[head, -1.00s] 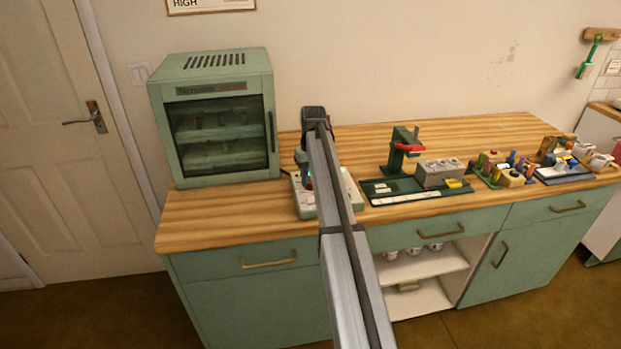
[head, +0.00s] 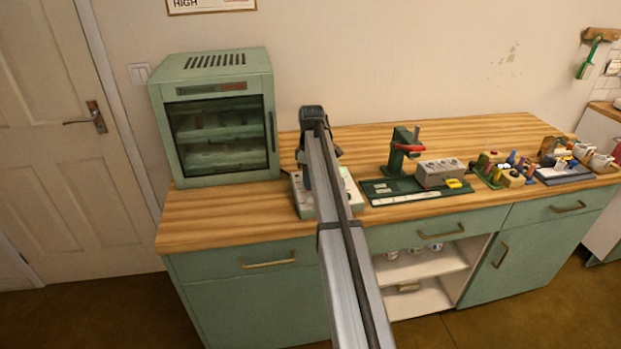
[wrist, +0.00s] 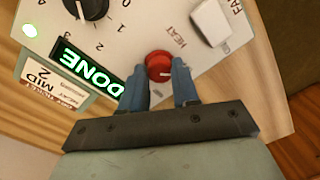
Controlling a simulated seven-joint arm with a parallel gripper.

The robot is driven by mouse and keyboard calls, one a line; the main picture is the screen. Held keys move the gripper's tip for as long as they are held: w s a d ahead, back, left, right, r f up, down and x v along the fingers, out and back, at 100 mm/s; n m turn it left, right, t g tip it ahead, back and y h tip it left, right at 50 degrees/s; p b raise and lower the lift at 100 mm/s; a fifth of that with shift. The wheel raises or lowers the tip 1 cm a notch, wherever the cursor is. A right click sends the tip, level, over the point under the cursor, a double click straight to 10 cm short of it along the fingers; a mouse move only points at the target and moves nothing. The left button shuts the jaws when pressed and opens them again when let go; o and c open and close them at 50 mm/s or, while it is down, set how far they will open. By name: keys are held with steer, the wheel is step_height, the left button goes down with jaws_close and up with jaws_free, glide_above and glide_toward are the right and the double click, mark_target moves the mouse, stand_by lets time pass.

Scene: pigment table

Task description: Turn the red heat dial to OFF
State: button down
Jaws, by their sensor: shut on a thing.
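The red heat dial (wrist: 158,65) is on the white control panel (wrist: 140,30) in the wrist view, beside the word HEAT. My gripper (wrist: 160,80) has its two blue fingers on either side of the dial, shut on it. A green lit display (wrist: 88,66) next to the dial reads DONE. In the head view the panel (head: 305,205) stands on the worktop, and my arm hides the dial and most of the gripper.
A black knob (wrist: 85,8) with numbers, a white switch (wrist: 212,22) and a label card reading MID 2 (wrist: 45,82) are close by. A green cabinet (head: 215,110) stands left of the panel. A green tray (head: 405,198) lies to the right.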

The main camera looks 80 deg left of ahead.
steer(key=shift+n, duration=0.6)
steer(key=c, duration=0.8)
jaws_free()
steer(key=shift+r, duration=0.1)
steer(key=r, duration=1.3)
steer(key=shift+w+a+r, duration=0.1)
steer(key=shift+a+r, duration=0.15)
steer(key=shift+r, duration=0.1)
steer(key=shift+d+f, duration=0.1)
